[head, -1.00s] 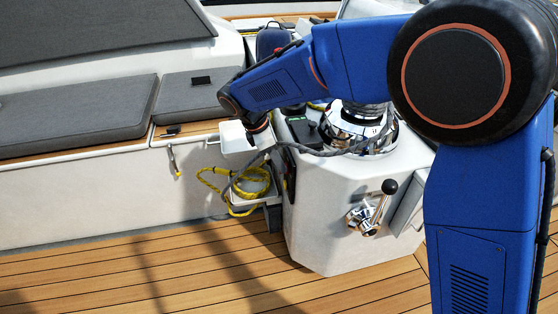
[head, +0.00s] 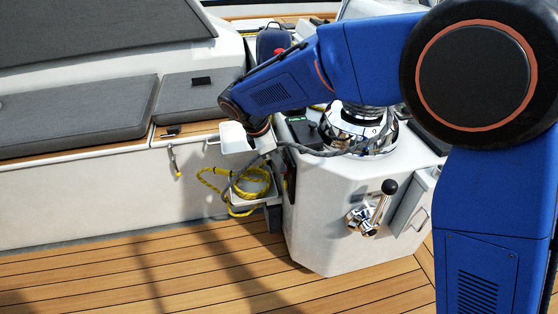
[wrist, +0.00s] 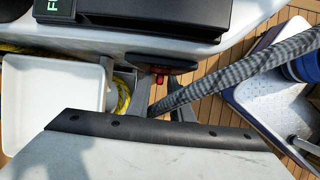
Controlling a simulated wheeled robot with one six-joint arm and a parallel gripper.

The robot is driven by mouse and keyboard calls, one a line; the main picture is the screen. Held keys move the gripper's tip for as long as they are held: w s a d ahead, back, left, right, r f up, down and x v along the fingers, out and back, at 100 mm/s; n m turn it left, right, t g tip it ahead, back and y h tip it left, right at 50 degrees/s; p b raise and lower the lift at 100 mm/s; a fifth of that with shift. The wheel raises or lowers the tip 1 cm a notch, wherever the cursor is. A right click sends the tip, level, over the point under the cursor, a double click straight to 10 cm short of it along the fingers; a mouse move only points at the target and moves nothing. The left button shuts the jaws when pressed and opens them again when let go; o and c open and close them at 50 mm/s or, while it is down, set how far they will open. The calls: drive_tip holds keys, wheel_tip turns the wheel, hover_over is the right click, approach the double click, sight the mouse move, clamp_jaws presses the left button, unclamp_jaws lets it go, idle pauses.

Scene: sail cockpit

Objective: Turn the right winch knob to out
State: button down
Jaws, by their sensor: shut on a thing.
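In the wrist view a dark knob-like piece with a red part (wrist: 160,64) sits below the console edge; I take it to be the right winch knob. My gripper (wrist: 158,90) shows as two grey fingers reaching up to it, shut on it. Its setting cannot be read. In the head view my gripper (head: 257,138) points down between the white tray and the console, and hides the knob. The chrome winch (head: 352,130) stands on the console, partly behind my arm.
The white console (head: 330,210) carries a chrome lever with a black ball (head: 390,187). A white tray (head: 235,138) and yellow rope (head: 250,190) are beside my gripper. A grey braided line (wrist: 240,70) crosses close by. The wooden deck in front is clear.

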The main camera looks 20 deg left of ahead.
drive_tip(key=shift+s+d+f+m+t+y, duration=0.45)
drive_tip(key=shift+f+m+t+y, duration=0.45)
drive_tip(key=shift+t, duration=1.55)
drive_tip(key=shift+s+d+f+m+t+y, duration=0.3)
drive_tip(key=shift+s+f+m+t+y, duration=0.6)
drive_tip(key=shift+t, duration=1.5)
drive_tip(key=shift+s+d+f+m+t+y, duration=0.2)
drive_tip(key=shift+d+f+m+t+y, duration=0.2)
drive_tip(key=shift+t+y, duration=1.5)
drive_tip(key=shift+r+t+h, duration=0.1)
drive_tip(key=shift+t+h, duration=0.5)
drive_tip(key=shift+t, duration=0.15)
drive_tip(key=c, duration=1.8)
unclamp_jaws()
drive_tip(key=shift+w, duration=0.15)
drive_tip(key=shift+c, duration=0.2)
